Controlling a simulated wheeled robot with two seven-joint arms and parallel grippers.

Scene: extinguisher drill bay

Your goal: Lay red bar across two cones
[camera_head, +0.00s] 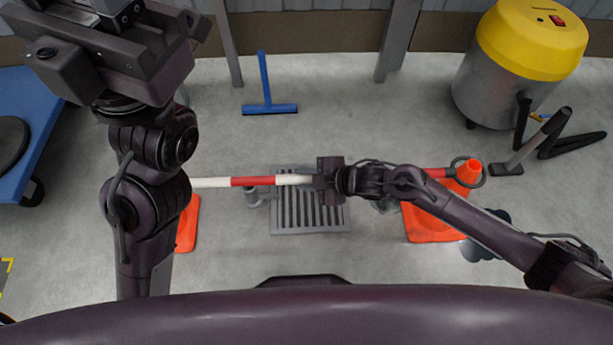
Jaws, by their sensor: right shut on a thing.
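The red and white bar (245,182) lies left to right across the middle of the view. My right gripper (324,181) is shut on the bar near its middle. The bar's right end, with a dark ring (483,180), overlaps the top of the right orange cone (424,226); I cannot tell whether they touch. The bar's left end is hidden behind my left arm, as is most of the left orange cone (187,225). My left gripper (122,12) is raised at the top left, away from the bar; its fingers do not show clearly.
A grey floor grate (311,230) lies below the bar. A blue squeegee (270,108) lies behind it. A yellow and grey vacuum (500,88) with a black floor nozzle (570,145) stands at the back right. A blue cart (30,90) stands at the left.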

